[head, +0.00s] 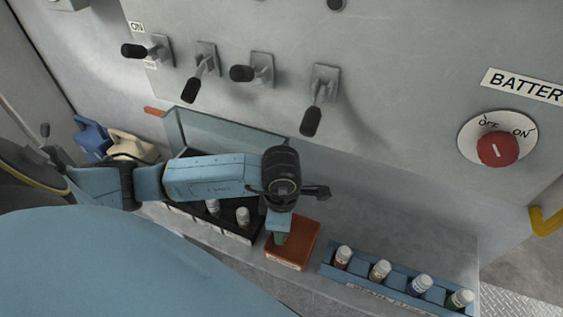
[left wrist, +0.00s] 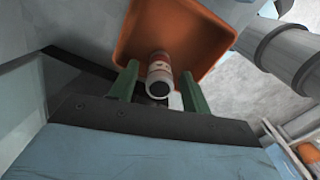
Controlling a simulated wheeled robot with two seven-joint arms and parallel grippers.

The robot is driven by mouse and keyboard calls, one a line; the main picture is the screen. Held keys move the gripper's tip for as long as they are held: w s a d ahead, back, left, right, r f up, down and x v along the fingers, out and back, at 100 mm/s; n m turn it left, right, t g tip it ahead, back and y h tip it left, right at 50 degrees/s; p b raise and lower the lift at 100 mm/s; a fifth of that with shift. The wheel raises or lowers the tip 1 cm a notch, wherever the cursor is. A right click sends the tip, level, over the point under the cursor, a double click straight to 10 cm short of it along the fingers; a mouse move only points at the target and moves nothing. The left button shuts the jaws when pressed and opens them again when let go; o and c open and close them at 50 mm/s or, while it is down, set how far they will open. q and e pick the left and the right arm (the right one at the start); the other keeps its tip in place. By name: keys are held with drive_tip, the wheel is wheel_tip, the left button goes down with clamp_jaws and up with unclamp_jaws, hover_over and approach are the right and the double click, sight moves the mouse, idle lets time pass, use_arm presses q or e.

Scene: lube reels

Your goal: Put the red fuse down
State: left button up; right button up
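My left gripper (head: 281,239) points down over the orange-red tray (head: 302,245), right of the black fuse box. In the left wrist view the green fingers of my left gripper (left wrist: 157,86) stand apart on either side of the red fuse (left wrist: 158,66). The fuse is a short cylinder with red and white bands, seen nearly end-on. A narrow gap shows between it and each finger. The orange tray (left wrist: 172,22) lies beyond it; I cannot tell exactly where the fuse touches it. In the head view the gripper hides the fuse. My right gripper is not in view.
A dark box (head: 238,234) with white-capped fuses and a raised lid (head: 215,134) is left of the tray. A blue rack (head: 396,285) with several capped fuses is to the right. Levers (head: 316,98) and a red battery knob (head: 498,149) are on the panel behind.

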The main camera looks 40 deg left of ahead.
use_arm(q)
wheel_tip(320, 180, up, 12)
drive_tip(key=shift+r+p, duration=0.15)
drive_tip(key=shift+p, duration=0.25)
idle(0.3)
idle(1.4)
